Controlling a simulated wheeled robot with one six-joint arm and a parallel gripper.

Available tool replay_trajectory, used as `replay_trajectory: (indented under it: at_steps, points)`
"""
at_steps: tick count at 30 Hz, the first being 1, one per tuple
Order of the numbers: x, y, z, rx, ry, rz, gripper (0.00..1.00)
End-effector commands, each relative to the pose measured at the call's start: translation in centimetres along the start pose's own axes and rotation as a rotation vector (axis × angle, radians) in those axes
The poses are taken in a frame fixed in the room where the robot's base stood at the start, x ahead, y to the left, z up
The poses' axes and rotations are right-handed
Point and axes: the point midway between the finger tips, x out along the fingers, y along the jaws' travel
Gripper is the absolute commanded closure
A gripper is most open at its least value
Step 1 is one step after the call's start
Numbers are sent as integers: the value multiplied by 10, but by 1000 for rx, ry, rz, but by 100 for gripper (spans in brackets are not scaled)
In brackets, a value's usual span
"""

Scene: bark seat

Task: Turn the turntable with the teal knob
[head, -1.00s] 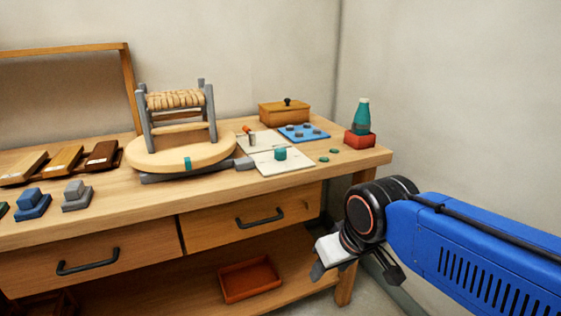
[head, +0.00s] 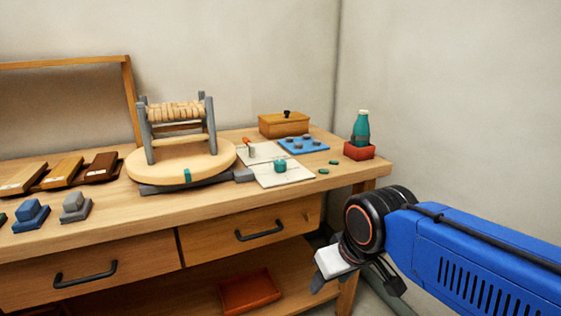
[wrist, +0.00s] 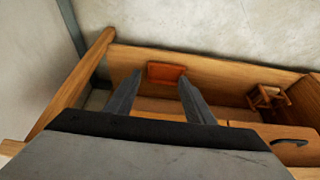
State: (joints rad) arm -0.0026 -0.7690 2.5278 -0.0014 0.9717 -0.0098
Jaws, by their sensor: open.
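The round wooden turntable (head: 181,160) sits on a dark base on the workbench in the head view. A small stool (head: 177,128) with a woven seat stands upright on it. A teal mark (head: 187,176) is on the turntable's front rim. A teal knob-like cylinder (head: 280,166) stands on a white sheet to the right of the turntable. My gripper (head: 349,284) is low in front of the bench's right end, well apart from the turntable. It is open and empty; its two fingers (wrist: 158,88) stand apart in the wrist view.
A bottle (head: 361,128) stands in a red holder at the bench's right end. A wooden box (head: 284,124) and blue tray (head: 304,145) are behind the sheets. Wood samples (head: 62,172) lie left. A red tray (head: 248,291) is on the lower shelf, also in the wrist view (wrist: 166,74).

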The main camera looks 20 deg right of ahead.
Motion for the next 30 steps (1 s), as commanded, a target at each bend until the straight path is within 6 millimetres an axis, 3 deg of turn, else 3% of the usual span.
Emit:
replay_trajectory:
  at_steps: [5,18,30]
  points:
    - [-23,1,-38,-85,-29,0,52]
    - [-100,8,-188,-475,-152,-34,52]
    - [-141,18,-315,-826,-254,-111,52]
